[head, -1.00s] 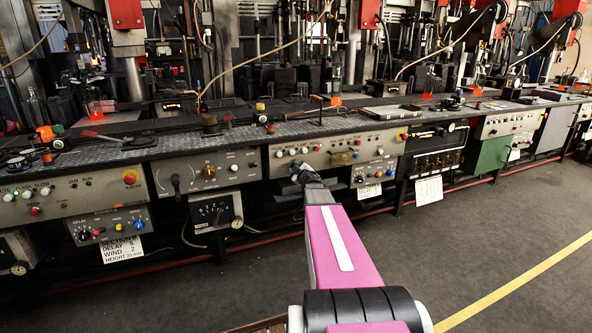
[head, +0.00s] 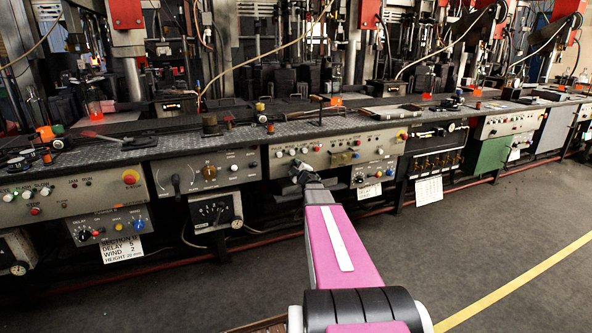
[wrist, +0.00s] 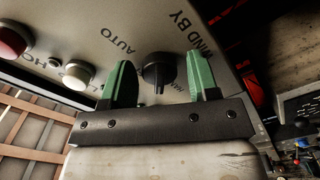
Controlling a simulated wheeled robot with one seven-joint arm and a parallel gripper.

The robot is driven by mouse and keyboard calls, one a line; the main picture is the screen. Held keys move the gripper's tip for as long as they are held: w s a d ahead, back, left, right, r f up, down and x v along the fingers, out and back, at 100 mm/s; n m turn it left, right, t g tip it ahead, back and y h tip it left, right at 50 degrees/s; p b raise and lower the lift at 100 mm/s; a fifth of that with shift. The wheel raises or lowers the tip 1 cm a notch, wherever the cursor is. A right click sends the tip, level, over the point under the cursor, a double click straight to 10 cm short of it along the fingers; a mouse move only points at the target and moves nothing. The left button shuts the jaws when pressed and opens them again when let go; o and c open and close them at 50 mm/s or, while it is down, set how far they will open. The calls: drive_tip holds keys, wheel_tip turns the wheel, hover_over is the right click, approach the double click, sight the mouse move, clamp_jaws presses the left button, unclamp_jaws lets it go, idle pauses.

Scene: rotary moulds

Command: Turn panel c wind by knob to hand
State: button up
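The "WIND BY" knob (wrist: 160,70) is a black rotary knob on a grey panel, seen in the wrist view. "AUTO" and "WIND BY" are printed near it; I cannot read a "HAND" label, as the gripper covers part of the panel. My gripper (wrist: 160,57) has two green fingers, spread apart, one on each side of the knob with gaps showing. Whether the fingertips reach the knob's depth is unclear. In the head view, my gripper (head: 301,172) is at the lower left part of the grey control panel (head: 345,157), hiding the knob there.
A red button (wrist: 12,40) and a white button (wrist: 78,73) are left of the fingers in the wrist view. A metal ledge (head: 250,132) runs above the panels. A white paper label (head: 369,192) hangs below the panel. The floor (head: 480,235) at right is clear.

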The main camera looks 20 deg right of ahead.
idle(0.3)
drive_tip(key=s, duration=1.1)
drive_tip(key=shift+d, duration=0.2)
drive_tip(key=shift+w, duration=0.1)
drive_tip(key=s+a+f+m+g+h, duration=0.4)
drive_tip(key=s+a+f+m+g, duration=0.6)
drive_tip(key=f+m, duration=0.15)
drive_tip(key=s+a+f+g+y, duration=0.1)
drive_tip(key=s+a+f+g, duration=0.1)
drive_tip(key=s+a+g, duration=0.2)
drive_tip(key=s+a+f+g+y, duration=0.2)
drive_tip(key=s+a+f+g, duration=0.1)
drive_tip(key=s+a, duration=0.6)
drive_tip(key=shift+s+a+f+m+g, duration=0.15)
drive_tip(key=shift+s+a+m+g, duration=0.25)
drive_tip(key=shift+a+g, duration=0.1)
